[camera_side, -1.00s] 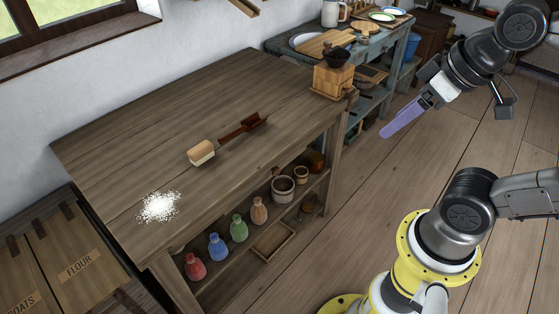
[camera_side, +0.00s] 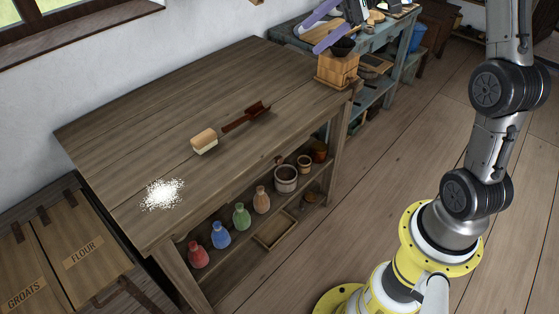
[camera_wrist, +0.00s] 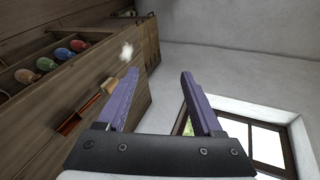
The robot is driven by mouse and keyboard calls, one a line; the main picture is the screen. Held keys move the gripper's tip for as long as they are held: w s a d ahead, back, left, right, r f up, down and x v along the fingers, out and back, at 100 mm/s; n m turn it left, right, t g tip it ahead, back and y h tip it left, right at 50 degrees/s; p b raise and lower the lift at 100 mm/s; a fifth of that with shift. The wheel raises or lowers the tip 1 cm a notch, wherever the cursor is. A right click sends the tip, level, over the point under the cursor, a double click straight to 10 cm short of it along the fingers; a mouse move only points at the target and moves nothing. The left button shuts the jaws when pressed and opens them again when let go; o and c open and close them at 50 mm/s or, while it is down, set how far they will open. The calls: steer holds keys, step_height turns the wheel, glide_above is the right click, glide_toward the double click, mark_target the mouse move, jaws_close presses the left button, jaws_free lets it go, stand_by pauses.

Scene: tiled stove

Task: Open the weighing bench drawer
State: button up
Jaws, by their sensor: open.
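The wooden bench (camera_side: 130,130) stands in the middle of the side view. I cannot make out a drawer front or handle on it; which part is the weighing bench drawer I cannot tell. Its open shelf below holds a shallow wooden tray (camera_side: 275,229). My gripper (camera_side: 311,40) is open and empty, high up near the bench's far right end, by the coffee grinder (camera_side: 337,72). In the wrist view my gripper's purple fingers (camera_wrist: 158,73) are spread apart, pointing towards the pale wall, with the bench to their left.
Several coloured bottles (camera_side: 241,216) and pots (camera_side: 286,178) stand on the shelf. A flour bin (camera_side: 85,250) is at left. A blue-grey table (camera_side: 385,60) stands behind.

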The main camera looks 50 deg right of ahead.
steer(key=w+d+f+m+t+y, duration=0.15)
steer(key=w+d+t+y, duration=0.3)
steer(key=d, duration=0.65)
glide_toward(280, 164)
steer(key=shift+n+h, duration=0.25)
steer(key=shift+h, duration=0.1)
steer(key=x, duration=0.6)
steer(key=r+x, duration=0.1)
steer(key=x, duration=0.3)
steer(key=shift+w+d+r, duration=0.15)
steer(key=shift+w+d, duration=0.05)
steer(key=shift+w, duration=0.05)
steer(key=shift+g, duration=0.25)
steer(key=shift+c, duration=0.3)
jaws_close()
